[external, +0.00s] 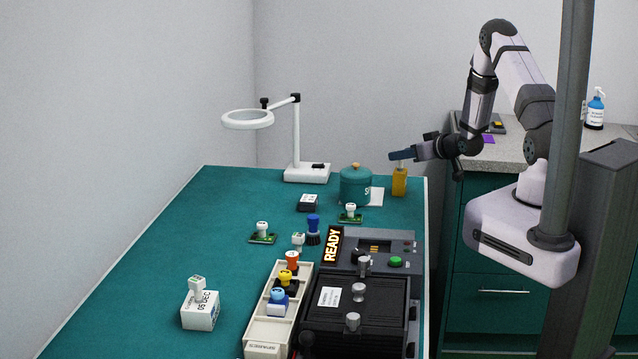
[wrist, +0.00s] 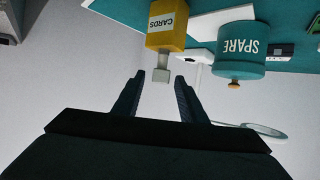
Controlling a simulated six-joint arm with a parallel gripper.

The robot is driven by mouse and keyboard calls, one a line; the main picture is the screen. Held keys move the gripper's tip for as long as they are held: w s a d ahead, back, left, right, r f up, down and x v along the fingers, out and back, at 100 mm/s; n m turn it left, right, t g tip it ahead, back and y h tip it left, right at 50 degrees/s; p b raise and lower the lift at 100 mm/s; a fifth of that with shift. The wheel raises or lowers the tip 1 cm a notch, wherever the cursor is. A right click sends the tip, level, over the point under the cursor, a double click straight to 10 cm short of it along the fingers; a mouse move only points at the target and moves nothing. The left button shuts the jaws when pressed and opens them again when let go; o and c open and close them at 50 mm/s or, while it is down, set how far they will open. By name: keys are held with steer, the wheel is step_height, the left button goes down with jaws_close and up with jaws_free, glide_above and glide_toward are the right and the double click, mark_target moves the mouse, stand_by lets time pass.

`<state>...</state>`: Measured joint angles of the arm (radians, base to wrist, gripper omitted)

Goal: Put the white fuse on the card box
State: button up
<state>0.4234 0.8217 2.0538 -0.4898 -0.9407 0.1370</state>
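The yellow card box (external: 399,184), marked CARDS, stands at the right edge of the green table; it shows inverted in the wrist view (wrist: 168,22). A pale grey-white piece (wrist: 161,75) with a narrower stem, apparently the white fuse, stands on the box top, its stem end against the box. My gripper (wrist: 158,88) is open, with one finger on each side of the piece and visible gaps to both. In the external view my gripper (external: 400,155) is level just above the box, and its fingers hide the piece there.
A teal SPARE pot (external: 356,186) stands close left of the card box. A magnifier lamp (external: 306,173) is behind it. The table's left side is clear.

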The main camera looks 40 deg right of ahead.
steer(key=shift+r, duration=0.1)
steer(key=shift+r, duration=0.15)
steer(key=shift+s, duration=0.3)
steer(key=b+v, duration=0.3)
steer(key=v, duration=0.8)
steer(key=shift+s+b, duration=0.2)
steer(key=shift+b, duration=0.1)
steer(key=shift+r, duration=0.1)
steer(key=s+a+f+g, duration=0.2)
steer(key=s+a+g, duration=0.4)
steer(key=s, duration=0.5)
steer(key=s+a+f+g, duration=0.1)
steer(key=s+a+g, duration=0.6)
steer(key=s, duration=0.4)
steer(key=shift+s+a+f+g, duration=0.3)
steer(key=shift+a+f, duration=0.1)
steer(key=shift+a, duration=0.4)
